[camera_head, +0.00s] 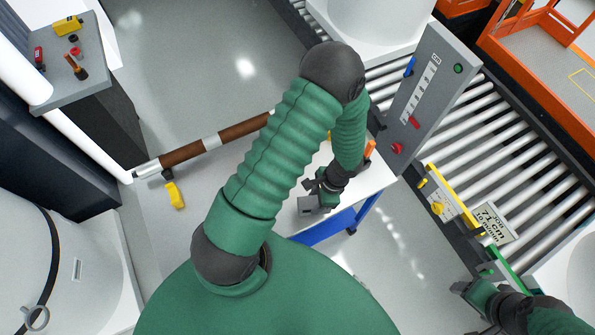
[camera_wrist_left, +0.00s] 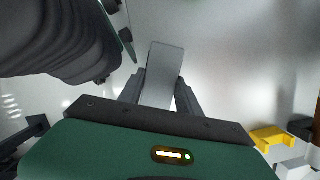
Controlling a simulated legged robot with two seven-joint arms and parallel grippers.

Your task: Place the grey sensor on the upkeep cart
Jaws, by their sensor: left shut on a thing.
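My left gripper (camera_head: 316,196) is shut on the grey sensor (camera_head: 309,205), a small block at its tips in the head view. In the left wrist view the sensor (camera_wrist_left: 164,75) is a plain grey slab between the two dark fingers (camera_wrist_left: 160,95). The upkeep cart (camera_head: 375,178) has a pale top and a blue frame. The gripper and sensor are over the cart's near edge; I cannot tell whether the sensor touches the top. My right gripper (camera_head: 477,292) is at the lower right, beside a green bar; its jaws are unclear.
An orange item (camera_head: 369,149) is behind my left arm. A grey control panel (camera_head: 428,85) and roller conveyor (camera_head: 495,140) stand right. A grey stand (camera_head: 75,75) holds small tools.

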